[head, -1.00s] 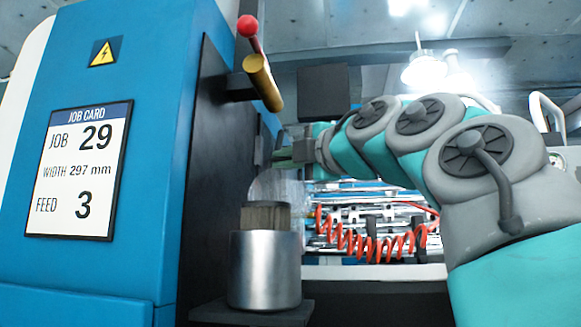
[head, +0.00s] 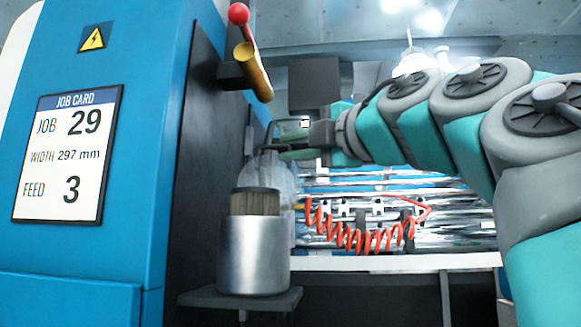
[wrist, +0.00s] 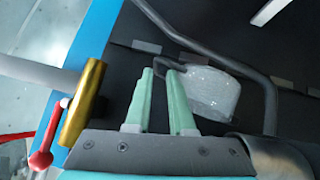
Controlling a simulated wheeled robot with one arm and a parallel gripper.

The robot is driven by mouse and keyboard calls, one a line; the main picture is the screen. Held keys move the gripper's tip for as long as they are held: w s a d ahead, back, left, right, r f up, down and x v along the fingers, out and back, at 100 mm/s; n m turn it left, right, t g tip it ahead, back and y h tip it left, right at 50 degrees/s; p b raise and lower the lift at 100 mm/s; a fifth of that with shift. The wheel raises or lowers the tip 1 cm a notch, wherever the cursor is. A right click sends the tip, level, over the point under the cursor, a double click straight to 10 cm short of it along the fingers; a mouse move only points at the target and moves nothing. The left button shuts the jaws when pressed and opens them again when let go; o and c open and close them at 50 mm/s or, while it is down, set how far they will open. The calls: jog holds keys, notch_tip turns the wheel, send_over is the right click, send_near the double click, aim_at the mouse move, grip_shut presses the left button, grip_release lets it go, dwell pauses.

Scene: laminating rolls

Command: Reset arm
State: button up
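My gripper (head: 290,145) reaches in from the right on my grey and teal arm, close to the black face of the blue machine. It is above and to the right of a steel cylinder with a brown ridged top (head: 253,250). A clear, crumpled-looking container (wrist: 208,92) lies just beyond the right finger.
A brass roller (head: 254,70) and a red-knobbed lever (head: 239,16) stick out from the blue machine (head: 140,150), above left of my gripper. A dark shelf (head: 240,300) carries the steel cylinder. A red coiled hose (head: 360,235) hangs behind, before shiny rolls.

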jog(key=shift+v, duration=1)
jog(key=shift+w+d+r, duration=0.1)
